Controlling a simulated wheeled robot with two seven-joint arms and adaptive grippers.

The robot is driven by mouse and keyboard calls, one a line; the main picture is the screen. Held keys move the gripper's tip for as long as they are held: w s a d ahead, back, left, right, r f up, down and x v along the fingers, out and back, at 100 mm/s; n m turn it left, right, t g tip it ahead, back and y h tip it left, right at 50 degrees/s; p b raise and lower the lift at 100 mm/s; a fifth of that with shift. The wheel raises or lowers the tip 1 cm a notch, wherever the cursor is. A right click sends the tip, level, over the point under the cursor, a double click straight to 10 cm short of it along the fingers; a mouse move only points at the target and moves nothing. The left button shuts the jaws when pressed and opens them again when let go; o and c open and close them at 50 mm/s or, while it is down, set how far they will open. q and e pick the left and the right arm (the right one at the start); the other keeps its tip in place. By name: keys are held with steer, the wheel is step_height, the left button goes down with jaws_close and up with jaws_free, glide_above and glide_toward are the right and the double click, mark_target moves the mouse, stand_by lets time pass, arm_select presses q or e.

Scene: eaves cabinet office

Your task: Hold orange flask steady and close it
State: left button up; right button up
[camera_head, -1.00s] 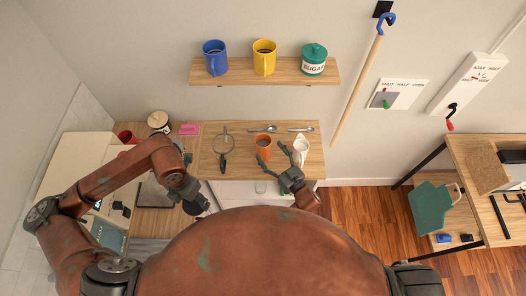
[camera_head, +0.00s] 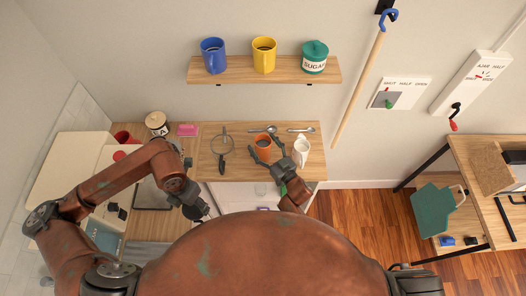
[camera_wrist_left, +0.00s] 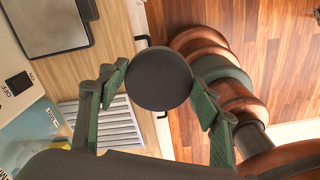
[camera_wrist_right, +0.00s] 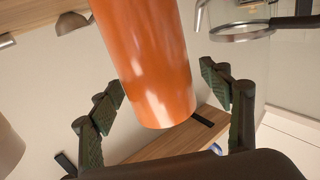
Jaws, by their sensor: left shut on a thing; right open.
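The orange flask (camera_head: 263,142) stands on the wooden counter in the head view; a dark opening shows at its top. In the right wrist view the flask (camera_wrist_right: 150,62) is large, between the two fingers of my right gripper (camera_wrist_right: 163,88). That gripper (camera_head: 267,152) is open, its fingers apart on the near side of the flask; contact is not visible. My left gripper (camera_wrist_left: 158,84) is shut on a dark round lid (camera_wrist_left: 158,78), held over the lower counter. In the head view the left gripper (camera_head: 193,206) is left of and nearer than the flask.
A white jug (camera_head: 301,152) stands just right of the flask. A shelf (camera_head: 262,70) with mugs and a sugar jar hangs above. The counter between utensil and flask is clear.

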jaws_close()
stand_by(0.9)
steer(key=shift+r, duration=0.1)
